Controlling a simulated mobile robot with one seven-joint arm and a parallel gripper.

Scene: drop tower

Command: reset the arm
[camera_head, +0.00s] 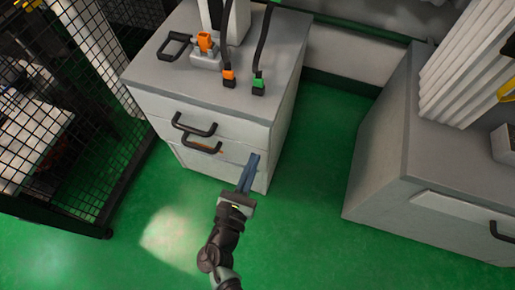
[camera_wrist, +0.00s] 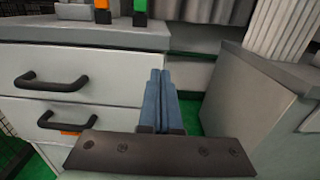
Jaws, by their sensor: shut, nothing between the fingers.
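My gripper (camera_head: 252,160) is in front of the right side of a grey drawer cabinet (camera_head: 285,100), at about the height of its drawers in the picture. Its two blue fingers are together with nothing between them. In the wrist view my gripper (camera_wrist: 158,75) points at the cabinet's right front corner. I cannot tell whether the fingertips touch the cabinet. My arm reaches up from the bottom of the head view.
Two black drawer handles (camera_head: 195,125) stick out left of my gripper. Orange and green connectors (camera_head: 258,84) stand on the cabinet top. A second grey cabinet (camera_head: 385,150) is at the right, with green floor (camera_head: 325,150) between. A black mesh fence (camera_head: 60,130) is at the left.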

